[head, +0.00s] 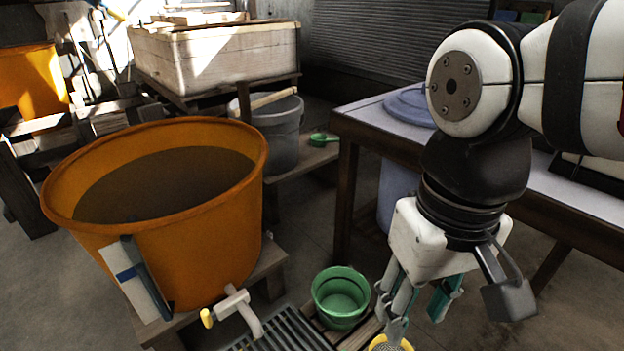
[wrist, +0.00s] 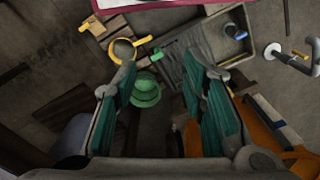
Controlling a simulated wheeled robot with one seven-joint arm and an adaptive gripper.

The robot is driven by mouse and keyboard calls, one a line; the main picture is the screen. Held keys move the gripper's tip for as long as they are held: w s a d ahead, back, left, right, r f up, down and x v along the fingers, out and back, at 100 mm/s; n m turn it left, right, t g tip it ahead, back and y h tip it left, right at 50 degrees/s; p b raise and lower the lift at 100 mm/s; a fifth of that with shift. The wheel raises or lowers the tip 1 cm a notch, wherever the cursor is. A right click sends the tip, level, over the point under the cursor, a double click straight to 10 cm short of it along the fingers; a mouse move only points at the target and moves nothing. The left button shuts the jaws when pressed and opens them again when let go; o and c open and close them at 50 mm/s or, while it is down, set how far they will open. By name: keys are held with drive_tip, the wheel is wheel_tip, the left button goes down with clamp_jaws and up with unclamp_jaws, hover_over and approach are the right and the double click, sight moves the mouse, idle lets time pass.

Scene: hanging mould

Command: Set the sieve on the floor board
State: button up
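The sieve (head: 391,344) shows as a yellow rim with a pale mesh at the bottom edge of the head view, partly cut off. In the wrist view a yellow-rimmed round sieve (wrist: 122,51) with a short yellow handle lies beyond the left fingertip. My gripper (head: 415,310) points down above this low area. In the wrist view my gripper (wrist: 165,75) has its teal-padded fingers wide apart with nothing between them. A slatted wooden floor board (head: 361,338) shows in part beside the green bucket.
A green bucket (head: 341,308) stands low, left of my gripper; it also shows below the open fingers (wrist: 147,98). A dark ribbed tray (head: 285,330) is left of it. A large orange tub (head: 215,245) with a tap (head: 238,306) stands left. A table (head: 365,125) edges the right.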

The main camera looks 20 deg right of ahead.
drive_tip(key=shift+n, duration=0.4)
drive_tip(key=s, duration=0.4)
drive_tip(key=shift+r, duration=0.2)
wheel_tip(320, 180, up, 36)
drive_tip(key=t+p, duration=0.4)
drive_tip(key=p, duration=3)
drive_tip(key=shift+d, duration=0.2)
drive_tip(key=shift+r, duration=0.1)
